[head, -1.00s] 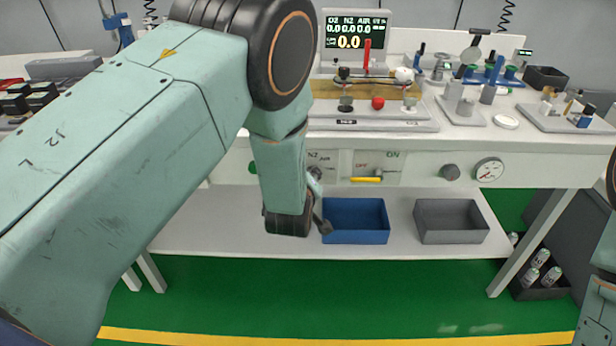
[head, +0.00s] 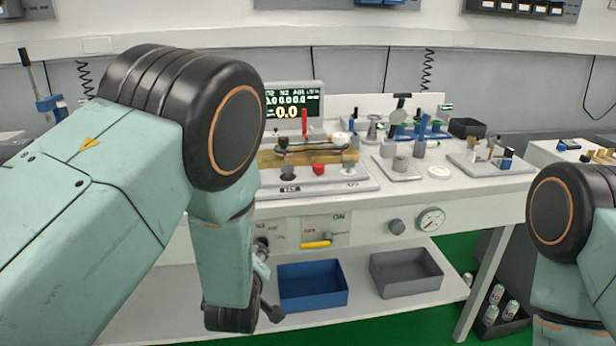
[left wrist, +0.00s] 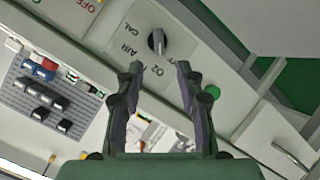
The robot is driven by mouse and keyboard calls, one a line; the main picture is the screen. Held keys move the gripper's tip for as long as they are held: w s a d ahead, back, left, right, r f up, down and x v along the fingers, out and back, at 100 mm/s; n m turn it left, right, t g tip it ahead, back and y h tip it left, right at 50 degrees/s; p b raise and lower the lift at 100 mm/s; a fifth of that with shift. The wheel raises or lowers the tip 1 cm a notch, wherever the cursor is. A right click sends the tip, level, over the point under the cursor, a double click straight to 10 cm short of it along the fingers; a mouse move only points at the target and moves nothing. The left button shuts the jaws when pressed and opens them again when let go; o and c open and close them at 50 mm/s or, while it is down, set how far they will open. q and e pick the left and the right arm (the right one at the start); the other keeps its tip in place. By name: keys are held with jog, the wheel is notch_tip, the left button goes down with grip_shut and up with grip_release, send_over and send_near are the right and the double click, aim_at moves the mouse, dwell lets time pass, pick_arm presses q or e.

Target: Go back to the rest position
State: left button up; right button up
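My left arm comes in from the left of the head view and bends down in front of the bench. My left gripper (head: 268,285) is partly hidden behind my own arm, in front of the panel under the bench top and beside the blue bin. In the left wrist view my left gripper (left wrist: 158,72) is open, its two dark fingers apart with nothing between them. Past the fingertips is a panel with a black knob (left wrist: 157,41) marked O2, AIR and CAL. Only the upper part of my right arm shows at the right edge; its gripper is out of view.
The bench panel carries a yellow-handled switch (head: 316,244) and a round gauge (head: 431,219). A blue bin (head: 313,287) and a grey bin (head: 406,274) stand on the lower shelf. A green display (head: 292,103) stands on the crowded bench top. Green floor shows at right.

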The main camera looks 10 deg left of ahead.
pick_arm(q)
jog(key=s+a+f+m+g, duration=0.1)
jog(key=s+f+m+g, duration=0.2)
jog(key=s, duration=1)
jog(key=s+a+f+m+g+h, duration=0.1)
jog(key=s+f+g, duration=0.4)
jog(key=s, duration=0.9)
jog(key=s+a+f+m+g+h, duration=0.1)
jog(key=s+f+m+g, duration=0.3)
jog(key=s+f, duration=0.5)
jog(key=s+a+m, duration=0.1)
jog(key=s, duration=0.3)
jog(key=shift+s+a+m+g, duration=0.15)
jog(key=shift+s+m+g, duration=0.15)
jog(key=shift+s+g, duration=0.1)
jog(key=shift+c, duration=0.4)
